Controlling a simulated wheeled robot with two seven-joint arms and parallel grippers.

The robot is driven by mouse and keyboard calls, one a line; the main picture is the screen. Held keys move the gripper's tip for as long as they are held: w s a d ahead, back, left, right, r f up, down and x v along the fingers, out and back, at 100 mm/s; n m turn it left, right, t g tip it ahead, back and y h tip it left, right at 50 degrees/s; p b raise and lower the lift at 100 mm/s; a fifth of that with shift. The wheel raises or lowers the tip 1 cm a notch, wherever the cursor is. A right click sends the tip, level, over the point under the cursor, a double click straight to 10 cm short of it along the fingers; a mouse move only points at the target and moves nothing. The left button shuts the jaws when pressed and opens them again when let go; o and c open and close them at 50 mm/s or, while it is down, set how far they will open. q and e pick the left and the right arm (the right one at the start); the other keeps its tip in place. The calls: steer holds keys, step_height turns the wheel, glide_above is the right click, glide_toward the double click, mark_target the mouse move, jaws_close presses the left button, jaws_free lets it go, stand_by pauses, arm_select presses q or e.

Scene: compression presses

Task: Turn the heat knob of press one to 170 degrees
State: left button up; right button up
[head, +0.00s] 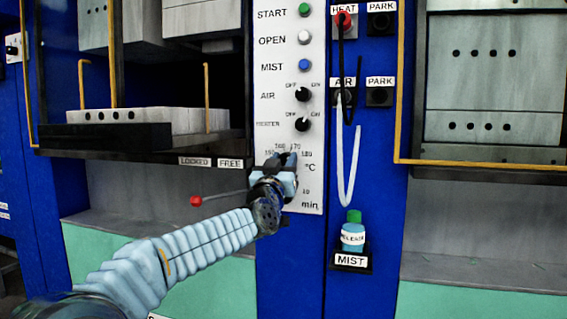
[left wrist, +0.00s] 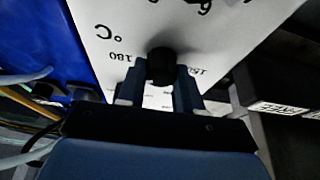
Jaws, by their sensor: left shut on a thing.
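The heat knob (left wrist: 161,66) is a black round knob on the white control panel (head: 313,140), with marks from 150 to 180 and °C around it. My left gripper (head: 281,172) reaches up to the panel from the lower left and covers most of the knob in the head view. In the left wrist view my left gripper (left wrist: 161,80) has its two fingers on either side of the knob, shut on it. The knob's pointer is hidden, so I cannot tell its setting. My right gripper is not in view.
Above are the black heater knob (head: 303,124), the air knob (head: 302,94) and the start, open and mist buttons. A red-tipped lever (head: 196,201) sticks out left of my gripper. A mist bottle (head: 353,236) and hanging hoses are to the right.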

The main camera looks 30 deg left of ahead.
arm_select(q)
steer(key=shift+n, duration=0.3)
steer(key=n+g+y, duration=0.1)
steer(key=n, duration=0.2)
steer(key=n+y+p, duration=0.1)
steer(key=n+y, duration=0.1)
steer(key=n, duration=0.1)
steer(key=shift+d+r+n+g+y, duration=0.1)
steer(key=shift+n+g+y, duration=0.2)
steer(key=shift+g, duration=0.1)
steer(key=shift+n+g+y+p, duration=0.4)
steer(key=shift+n+p, duration=0.05)
steer(key=shift+n, duration=0.75)
steer(key=shift+n+g+y+p, duration=0.4)
steer(key=shift+n, duration=0.8)
steer(key=o, duration=1)
steer(key=shift+o, duration=0.2)
steer(key=shift+s+d+f, duration=0.2)
steer(key=shift+s+f, duration=0.05)
steer(key=shift+s, duration=0.1)
steer(key=b+v, duration=0.3)
steer(key=v, duration=1)
